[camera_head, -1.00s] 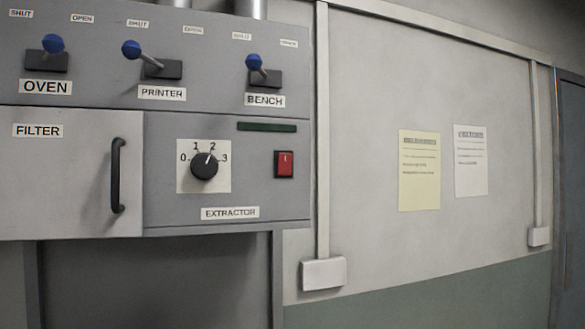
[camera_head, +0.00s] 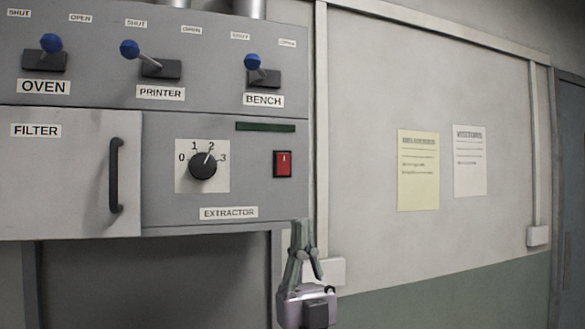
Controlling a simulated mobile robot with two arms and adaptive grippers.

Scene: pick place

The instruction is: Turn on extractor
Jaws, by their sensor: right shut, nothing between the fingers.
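The extractor panel (camera_head: 255,190) is grey and sits at the lower right of the cabinet, with an "EXTRACTOR" label (camera_head: 228,213). Its black dial (camera_head: 203,165) has its white mark pointing near 2 on a 0 to 3 scale. A red rocker switch (camera_head: 283,164) is to the right of the dial. A dark green strip (camera_head: 265,127) above it looks unlit. My right gripper (camera_head: 309,250) points upward just below and right of the panel's lower right corner, apart from the switch. It is shut and empty. My left gripper is not in view.
Blue-knobbed levers for oven (camera_head: 51,43), printer (camera_head: 130,49) and bench (camera_head: 252,62) stick out above. The filter door (camera_head: 60,180) has a black handle (camera_head: 115,175). A white wall box (camera_head: 332,270) is behind my right gripper. The wall with two papers is clear.

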